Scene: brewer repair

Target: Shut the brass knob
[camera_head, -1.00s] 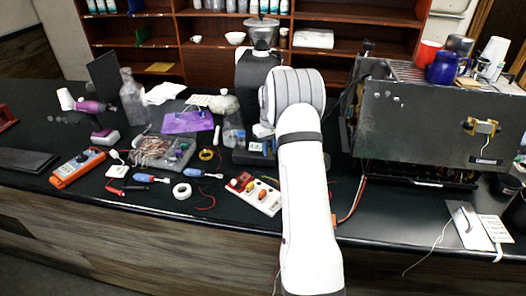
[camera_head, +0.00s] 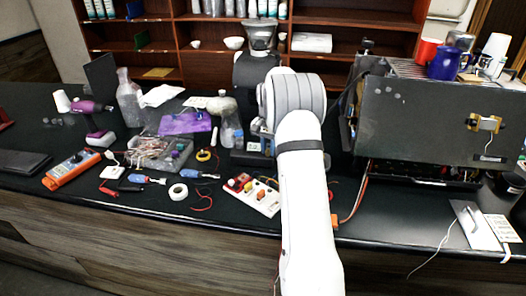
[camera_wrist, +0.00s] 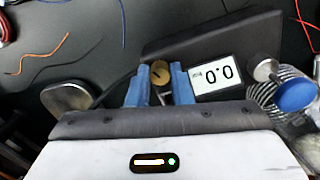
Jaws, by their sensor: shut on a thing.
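The brass knob (camera_wrist: 160,70) shows in the wrist view, round with a dark slot-like mark on its face. My gripper (camera_wrist: 159,78) has one blue finger on each side of the knob and is shut on it. The knob sits at the edge of a dark body, next to a small white display (camera_wrist: 217,77) reading 0.0. In the head view my arm hides the knob and the fingers. The display (camera_head: 254,147) shows there just left of my arm.
A dark brewer housing (camera_head: 425,120) with cups on top stands close on the right. A white panel with coloured knobs (camera_head: 252,195) lies left of my arm. A blue round cap (camera_wrist: 295,95) is near the gripper's right. Tools and loose wires cover the left counter.

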